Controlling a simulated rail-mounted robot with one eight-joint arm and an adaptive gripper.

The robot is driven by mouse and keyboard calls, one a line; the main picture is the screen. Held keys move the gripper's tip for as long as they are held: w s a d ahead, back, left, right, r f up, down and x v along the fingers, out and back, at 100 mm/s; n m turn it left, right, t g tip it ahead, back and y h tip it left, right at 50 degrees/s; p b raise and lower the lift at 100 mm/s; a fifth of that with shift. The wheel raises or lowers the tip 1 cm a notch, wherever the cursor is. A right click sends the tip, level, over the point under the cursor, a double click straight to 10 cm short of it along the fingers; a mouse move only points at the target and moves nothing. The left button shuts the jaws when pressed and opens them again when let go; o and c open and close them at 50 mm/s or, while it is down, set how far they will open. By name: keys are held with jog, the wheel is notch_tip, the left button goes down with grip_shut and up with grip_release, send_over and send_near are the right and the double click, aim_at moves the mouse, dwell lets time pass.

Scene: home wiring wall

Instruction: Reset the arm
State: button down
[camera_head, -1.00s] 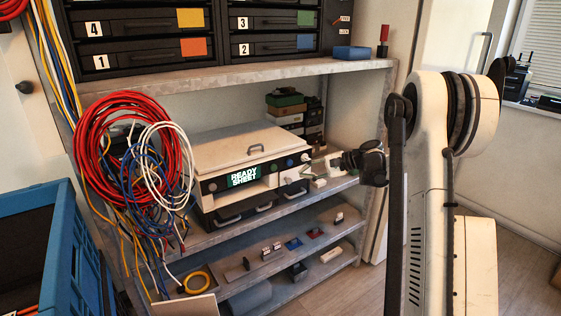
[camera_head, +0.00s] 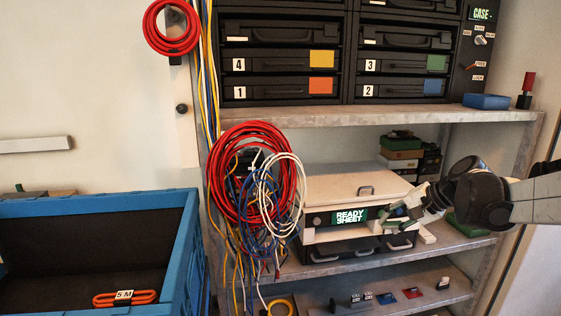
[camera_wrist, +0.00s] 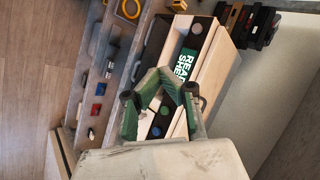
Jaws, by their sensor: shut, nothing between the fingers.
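My arm reaches in from the right in the head view. My gripper (camera_head: 392,213) is at the front right of the white machine (camera_head: 350,189), whose green display (camera_head: 352,216) reads "READY SHEET". In the wrist view the gripper's green-padded fingers (camera_wrist: 160,80) come together at their tips with nothing seen between them. The machine's front panel (camera_wrist: 195,48) lies beyond the fingers in that view. I cannot tell whether the fingers touch the panel.
Tangled red, blue and white cables (camera_head: 248,160) hang left of the machine. A blue crate (camera_head: 185,245) holds an orange coil labelled 5 M (camera_head: 126,298). Numbered drawers (camera_head: 280,87) are above. Small parts (camera_head: 385,298) lie on the lower shelf.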

jog(key=s+a+f+n+h, duration=0.1)
jog(key=s+a+n+h, duration=0.2)
jog(key=s, duration=1.1)
jog(key=s+a+n+t+h, duration=0.1)
jog(key=s+a+n+h, duration=0.2)
jog(key=s, duration=1.1)
jog(key=shift+s+a+f+n+p, duration=0.3)
jog(key=shift+a+f+n, duration=0.1)
jog(key=shift+a+n, duration=0.65)
